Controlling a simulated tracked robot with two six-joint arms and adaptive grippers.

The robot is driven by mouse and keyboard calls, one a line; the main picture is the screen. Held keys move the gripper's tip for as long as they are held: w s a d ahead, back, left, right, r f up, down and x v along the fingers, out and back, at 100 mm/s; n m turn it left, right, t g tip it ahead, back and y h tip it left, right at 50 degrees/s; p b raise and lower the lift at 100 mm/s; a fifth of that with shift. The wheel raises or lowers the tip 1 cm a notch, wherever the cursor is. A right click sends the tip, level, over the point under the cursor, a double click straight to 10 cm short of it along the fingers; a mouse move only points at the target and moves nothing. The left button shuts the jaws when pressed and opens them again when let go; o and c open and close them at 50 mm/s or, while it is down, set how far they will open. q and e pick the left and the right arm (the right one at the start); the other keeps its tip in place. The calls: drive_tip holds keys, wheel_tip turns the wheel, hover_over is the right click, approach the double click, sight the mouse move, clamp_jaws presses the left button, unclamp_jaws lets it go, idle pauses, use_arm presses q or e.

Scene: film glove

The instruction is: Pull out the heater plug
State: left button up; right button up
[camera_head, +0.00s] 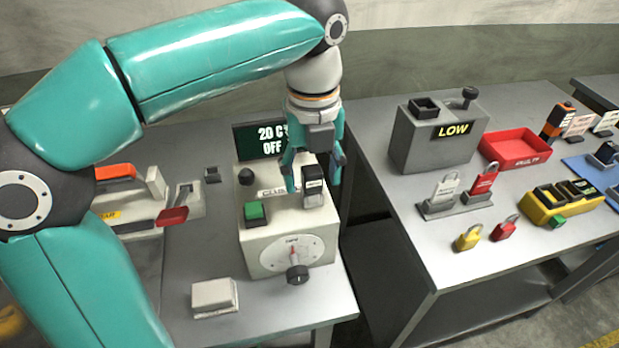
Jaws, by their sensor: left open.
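The pale heater box (262,235) stands on the left grey table, with a display (258,143) behind it reading 20 C and OFF. A small dark block with a light face (314,190) stands on its top right; it looks like the plug. My left gripper (313,180) points down over it, open, with its teal fingers to either side of the block. I cannot tell whether the fingers touch it. My right gripper is out of view.
The box has a green button (255,212), a black knob (246,177) and a front dial (293,255). A pale block (214,297) lies in front. A red-handled device (125,200) stands left. The right table holds a LOW box (432,140), red tray (513,150) and padlocks.

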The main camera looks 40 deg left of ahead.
sight(313, 169)
use_arm(q)
drive_tip(key=shift+f, duration=0.45)
clamp_jaws()
drive_tip(key=shift+r+p, duration=0.55)
drive_tip(key=shift+p, duration=0.1)
idle(0.5)
drive_tip(key=shift+r+p, duration=2.05)
drive_tip(key=shift+p, duration=0.1)
